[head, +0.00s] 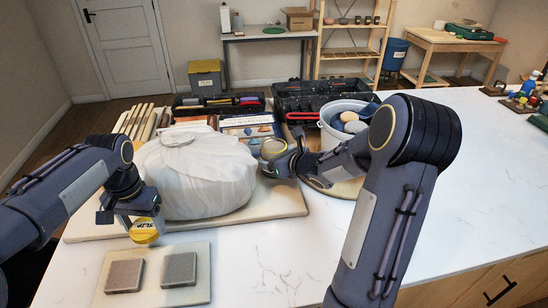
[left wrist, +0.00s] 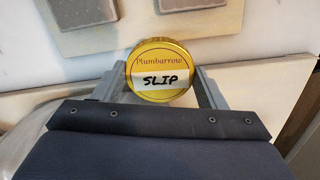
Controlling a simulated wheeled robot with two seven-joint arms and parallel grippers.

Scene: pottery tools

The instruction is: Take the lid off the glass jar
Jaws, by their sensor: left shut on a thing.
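A round yellow lid (left wrist: 161,72) marked "Plumbarrow" and "SLIP" sits between the fingers of my left gripper (left wrist: 164,86). In the head view, my left gripper (head: 138,214) is shut on the lid (head: 145,231), in front of the wrapped bundle and just behind the two grey blocks. No glass wall shows clearly below the lid, so I cannot tell whether the jar is under it. My right gripper (head: 276,166) is beside the bundle's right side.
A large white wrapped bundle (head: 192,177) stands on a board (head: 285,204). Two grey blocks (head: 124,275) (head: 179,269) lie on a pale slab (head: 152,262) at the front left. A white bucket (head: 329,136) stands behind my right arm. The front-middle counter (head: 268,258) is clear.

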